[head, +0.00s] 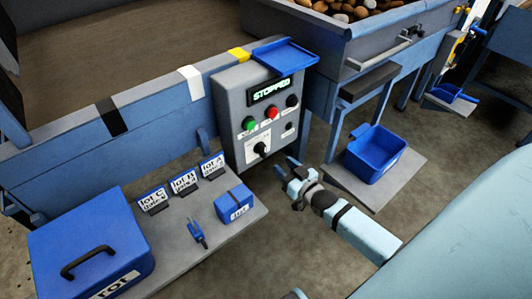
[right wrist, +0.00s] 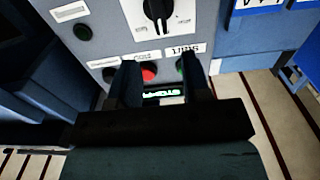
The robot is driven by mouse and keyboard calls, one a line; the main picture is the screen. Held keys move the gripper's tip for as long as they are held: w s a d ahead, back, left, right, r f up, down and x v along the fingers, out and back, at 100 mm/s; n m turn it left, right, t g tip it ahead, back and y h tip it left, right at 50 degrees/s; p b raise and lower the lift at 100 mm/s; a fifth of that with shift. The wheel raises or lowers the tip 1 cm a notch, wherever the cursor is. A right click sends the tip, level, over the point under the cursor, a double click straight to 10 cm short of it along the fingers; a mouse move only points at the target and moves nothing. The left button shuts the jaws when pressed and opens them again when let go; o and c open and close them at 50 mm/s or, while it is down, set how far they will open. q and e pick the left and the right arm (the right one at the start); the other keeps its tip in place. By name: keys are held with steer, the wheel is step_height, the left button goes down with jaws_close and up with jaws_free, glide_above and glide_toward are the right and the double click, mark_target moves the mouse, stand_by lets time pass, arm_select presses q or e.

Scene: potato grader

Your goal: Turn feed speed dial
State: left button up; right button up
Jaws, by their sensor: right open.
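The control box (head: 256,122) is grey, with a display (head: 270,90) that reads STOPPED. The feed speed dial seems to be the large black knob with a white pointer (head: 262,149), low on the panel. It also shows upside down at the top of the right wrist view (right wrist: 157,10). My right gripper (head: 284,169) is open and empty, to the right of and a little below the dial. In the right wrist view, its two dark fingers (right wrist: 159,67) point at the panel, apart from the dial.
A green button (head: 248,123) and a red button (head: 271,112) sit above the dial, with smaller black knobs to the right. A blue tray (head: 287,54) tops the box. Lot cards and blue boxes stand on a shelf (head: 212,249) below left. A blue bin (head: 375,153) stands at right.

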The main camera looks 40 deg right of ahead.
mark_target(265, 150)
steer(key=w, duration=0.3)
steer(key=w+b, duration=0.1)
steer(key=w, duration=0.4)
steer(key=shift+w+a, duration=0.4)
jaws_close()
